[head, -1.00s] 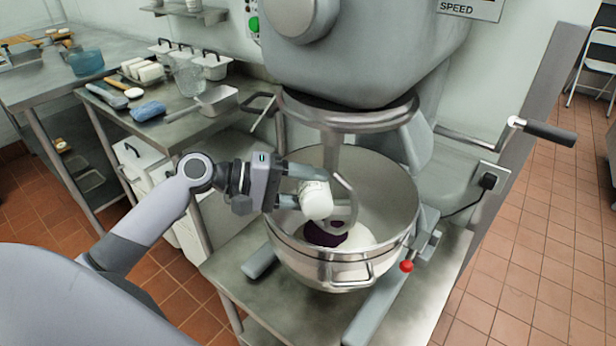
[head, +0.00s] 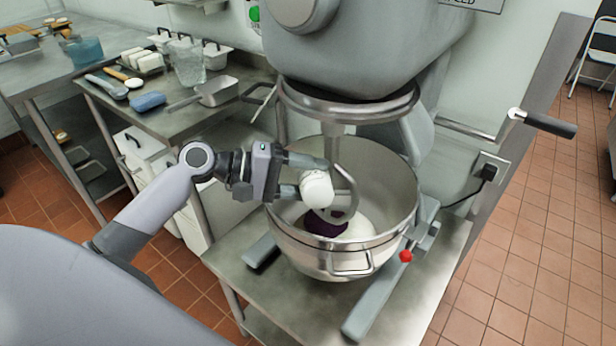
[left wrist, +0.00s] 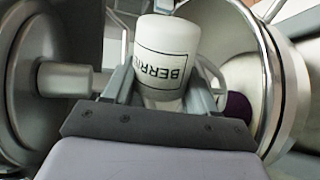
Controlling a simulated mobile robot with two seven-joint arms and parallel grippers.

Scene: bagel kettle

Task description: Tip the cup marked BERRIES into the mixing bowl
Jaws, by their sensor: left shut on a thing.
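My left gripper (head: 303,177) is shut on a white cup (head: 317,189) over the mixing bowl (head: 394,221). In the left wrist view the cup (left wrist: 168,48) shows black letters reading "BERRI", the rest cut off by its curve. The cup is tipped well over, its bottom turned up toward the head camera; its mouth is hidden. In the bowl lies a dark purple heap (head: 325,225) beside white matter (head: 358,229). The purple heap also shows at the right in the left wrist view (left wrist: 238,106). My right gripper is not in view.
The mixer's hook (head: 344,182) hangs in the bowl close beside the cup. The mixer head (head: 365,50) is above. A side table at the left holds a clear jug (head: 187,63), a scoop (head: 217,92) and a blue cloth (head: 148,102).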

